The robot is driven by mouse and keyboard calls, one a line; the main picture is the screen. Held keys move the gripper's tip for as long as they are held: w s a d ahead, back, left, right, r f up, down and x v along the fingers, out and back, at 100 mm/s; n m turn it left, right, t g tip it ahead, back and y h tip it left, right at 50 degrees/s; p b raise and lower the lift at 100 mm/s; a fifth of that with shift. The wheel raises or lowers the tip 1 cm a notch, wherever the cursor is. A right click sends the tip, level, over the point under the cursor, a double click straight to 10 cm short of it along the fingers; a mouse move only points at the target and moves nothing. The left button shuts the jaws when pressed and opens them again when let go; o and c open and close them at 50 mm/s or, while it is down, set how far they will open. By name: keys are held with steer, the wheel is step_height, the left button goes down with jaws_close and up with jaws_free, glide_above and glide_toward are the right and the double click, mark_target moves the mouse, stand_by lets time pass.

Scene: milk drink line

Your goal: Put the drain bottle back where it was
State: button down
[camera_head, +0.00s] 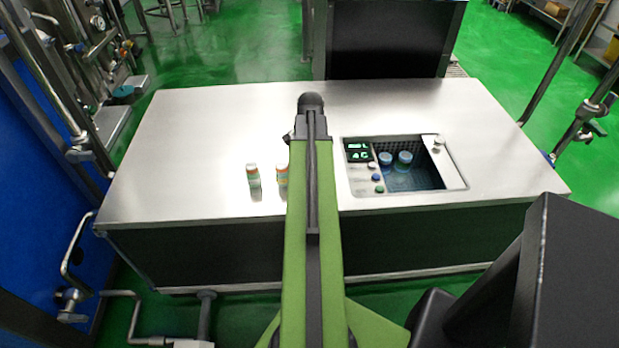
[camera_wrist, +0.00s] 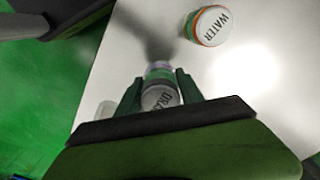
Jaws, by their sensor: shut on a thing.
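In the wrist view my gripper (camera_wrist: 158,84) is shut on the drain bottle (camera_wrist: 160,97), one finger on each side. Its pale lid, with part of the word DRAIN showing, faces the camera. I cannot tell whether its base touches the metal top. The bottle labelled WATER (camera_wrist: 210,27), with green and orange bands, stands apart, beyond and right of my gripper. In the head view one small banded bottle (camera_head: 253,180) stands on the top, and another (camera_head: 282,177) is partly covered by my arm. Their labels are unreadable there. My gripper is hidden behind my arm.
The metal counter (camera_head: 190,130) is broad and clear to the left. Right of my arm is a sunken basin (camera_head: 415,178) with blue-topped bottles inside. A panel with a green display (camera_head: 357,150) and knobs borders it.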

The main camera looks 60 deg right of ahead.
step_height(320, 180, down, 4)
steer(key=b, duration=0.4)
steer(key=shift+f, duration=0.15)
steer(key=shift+r, duration=0.2)
steer(key=shift+f, duration=0.1)
steer(key=c, duration=0.7)
jaws_free()
steer(key=shift+c, duration=0.2)
step_height(320, 180, up, 12)
steer(key=p, duration=1.2)
steer(key=shift+r+p, duration=0.25)
steer(key=shift+p, duration=0.1)
steer(key=shift+f, duration=0.1)
